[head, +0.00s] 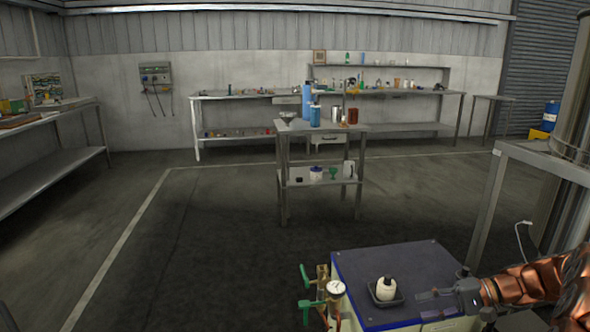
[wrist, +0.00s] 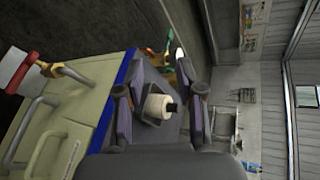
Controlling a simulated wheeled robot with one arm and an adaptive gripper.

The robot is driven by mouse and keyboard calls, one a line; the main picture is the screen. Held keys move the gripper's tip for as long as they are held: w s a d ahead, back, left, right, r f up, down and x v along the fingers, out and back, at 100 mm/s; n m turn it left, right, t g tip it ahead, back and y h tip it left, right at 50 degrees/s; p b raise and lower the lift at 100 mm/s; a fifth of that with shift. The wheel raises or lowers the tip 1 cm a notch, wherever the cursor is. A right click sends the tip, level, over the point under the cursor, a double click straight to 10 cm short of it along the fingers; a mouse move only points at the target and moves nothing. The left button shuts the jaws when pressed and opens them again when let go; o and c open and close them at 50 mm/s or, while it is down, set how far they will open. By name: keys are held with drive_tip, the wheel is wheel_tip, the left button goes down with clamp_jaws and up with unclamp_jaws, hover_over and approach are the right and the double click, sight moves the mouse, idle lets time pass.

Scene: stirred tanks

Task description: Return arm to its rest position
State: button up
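My gripper (head: 430,296) is at the lower right of the head view, at the end of my copper-coloured arm. It is over the dark blue top of a cabinet (head: 385,262). In the wrist view, the two fingers of my gripper (wrist: 160,72) are spread apart with nothing held between them. A white bottle with a black cap (head: 387,290) stands in a small black tray (head: 399,299) on the cabinet top, to the left of the fingertips. In the wrist view the bottle (wrist: 157,107) shows beyond the gap between the fingers.
A pressure gauge (head: 336,288) and green-handled valves (head: 312,305) stick out at the cabinet's left side. A metal frame (head: 545,158) stands close on the right. A small table (head: 350,129) with bottles stands ahead. The floor to the left is clear.

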drive_tip(key=s+a+r+n+g+h+p, duration=0.3)
drive_tip(key=s+a+r+g+h+p, duration=0.2)
drive_tip(key=s+a+r+p, duration=0.8)
drive_tip(key=s+a+r+n+h+p, duration=0.1)
drive_tip(key=s+r+h+p, duration=0.3)
drive_tip(key=s, duration=0.7)
drive_tip(key=s+a+r+n+h+p, duration=0.1)
drive_tip(key=s+r+h+p, duration=0.2)
drive_tip(key=s+r, duration=0.6)
drive_tip(key=shift+s+n+t+h+p, duration=0.35)
drive_tip(key=shift+s+h, duration=0.25)
drive_tip(key=shift+s, duration=0.55)
